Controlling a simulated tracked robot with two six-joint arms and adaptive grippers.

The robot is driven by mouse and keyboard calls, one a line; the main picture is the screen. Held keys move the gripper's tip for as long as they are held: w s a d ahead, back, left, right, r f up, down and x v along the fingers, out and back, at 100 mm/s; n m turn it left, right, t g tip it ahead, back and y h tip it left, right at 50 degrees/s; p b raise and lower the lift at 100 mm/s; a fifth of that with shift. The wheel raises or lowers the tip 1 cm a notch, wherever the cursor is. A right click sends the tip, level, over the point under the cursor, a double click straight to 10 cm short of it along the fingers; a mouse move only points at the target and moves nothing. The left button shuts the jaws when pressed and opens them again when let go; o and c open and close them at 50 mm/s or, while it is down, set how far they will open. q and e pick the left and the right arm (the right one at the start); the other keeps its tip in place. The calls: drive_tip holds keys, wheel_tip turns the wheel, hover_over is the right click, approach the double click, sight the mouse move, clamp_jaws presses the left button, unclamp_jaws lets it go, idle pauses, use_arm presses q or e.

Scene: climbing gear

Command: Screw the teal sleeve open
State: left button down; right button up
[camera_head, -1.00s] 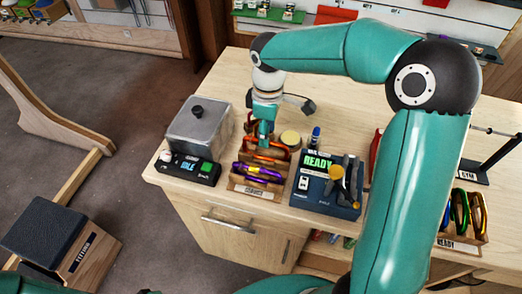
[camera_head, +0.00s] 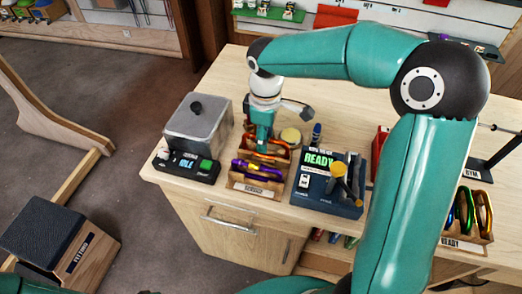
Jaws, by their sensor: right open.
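A wooden tray marked SERVICE (camera_head: 253,190) holds several carabiners, among them a purple and yellow one (camera_head: 257,171) at the front and an orange one (camera_head: 270,157) behind it. I cannot make out a teal sleeve on any of them at this size. My right gripper (camera_head: 262,148) is open and points down at the orange carabiners in the rear of the tray. Its teal fingers partly cover them, and I cannot tell whether they touch. My left gripper is out of view.
Left of the tray stands a grey lidded box (camera_head: 198,126) with a control panel (camera_head: 186,166). Right of it are a round tan-topped item (camera_head: 290,136) and a blue READY device (camera_head: 318,184). A READY rack of carabiners (camera_head: 467,232) stands at the right. The rear bench top is clear.

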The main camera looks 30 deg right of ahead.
drive_tip(key=shift+f+b, duration=0.3)
drive_tip(key=shift+f, duration=0.35)
drive_tip(key=shift+w+d+p, duration=0.45)
drive_tip(key=shift+w+d, duration=0.1)
drive_tip(key=shift+r, duration=0.25)
drive_tip(key=shift+r+p, duration=0.15)
drive_tip(key=shift+p, duration=0.15)
drive_tip(key=shift+s+a+b, duration=0.3)
drive_tip(key=shift+a, duration=0.05)
drive_tip(key=shift+s+a, duration=0.2)
drive_tip(key=shift+a, duration=0.05)
